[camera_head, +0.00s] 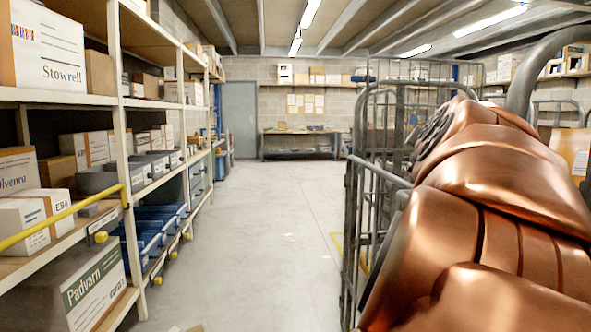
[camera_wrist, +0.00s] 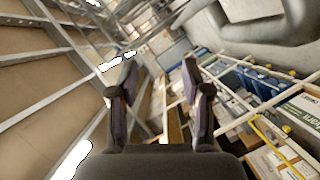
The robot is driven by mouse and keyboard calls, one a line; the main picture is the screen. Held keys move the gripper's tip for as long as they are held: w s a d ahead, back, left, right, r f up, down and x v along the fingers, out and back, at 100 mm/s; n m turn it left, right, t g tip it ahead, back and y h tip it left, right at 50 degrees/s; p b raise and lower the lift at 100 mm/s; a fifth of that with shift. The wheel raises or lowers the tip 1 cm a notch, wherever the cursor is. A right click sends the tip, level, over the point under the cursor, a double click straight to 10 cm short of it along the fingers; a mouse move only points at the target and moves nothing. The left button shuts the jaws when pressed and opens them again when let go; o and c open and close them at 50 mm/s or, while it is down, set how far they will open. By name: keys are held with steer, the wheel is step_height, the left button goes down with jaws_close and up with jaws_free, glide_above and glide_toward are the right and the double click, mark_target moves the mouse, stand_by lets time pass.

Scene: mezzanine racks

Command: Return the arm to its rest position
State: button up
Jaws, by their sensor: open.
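My gripper (camera_wrist: 159,72) shows in the wrist view with its two dark fingers apart and nothing between them. The wrist view is tilted, with ceiling beams on its left and shelving on its right. My copper-coloured arm (camera_head: 490,200) fills the right side of the head view, raised close to the camera. My gripper is out of sight in the head view.
A rack (camera_head: 118,130) with boxes and blue bins (camera_head: 150,225) lines the left side; a yellow rail (camera_head: 60,217) runs along its front. A wire cage trolley (camera_head: 362,200) stands right, close to my arm.

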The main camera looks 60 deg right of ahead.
steer(key=shift+r, duration=0.35)
steer(key=shift+w+f, duration=0.1)
stand_by(0.4)
